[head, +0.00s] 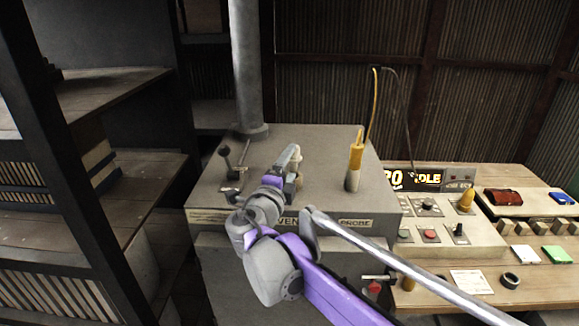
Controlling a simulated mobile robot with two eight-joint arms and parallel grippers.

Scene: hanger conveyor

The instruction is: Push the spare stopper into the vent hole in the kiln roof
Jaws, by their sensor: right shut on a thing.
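The kiln (322,145) is a grey box with a flat roof; its front edge has a "VEN..." label, partly covered by my arm, and a "PROBE" label. My right gripper (292,172) is over the middle of the roof, behind the vent label. It is shut on a small pale beige piece, which looks like the stopper (297,156), mostly hidden by the fingers. The vent hole is not visible. I cannot tell whether the stopper is in it or above it. My left gripper is out of view.
A yellow-handled probe (356,155) with a cable stands upright at the roof's right. A lever fitting (232,175) and a tall flue pipe (247,70) are at the left and back. A control panel (448,235) sits on the bench to the right. Shelving fills the left.

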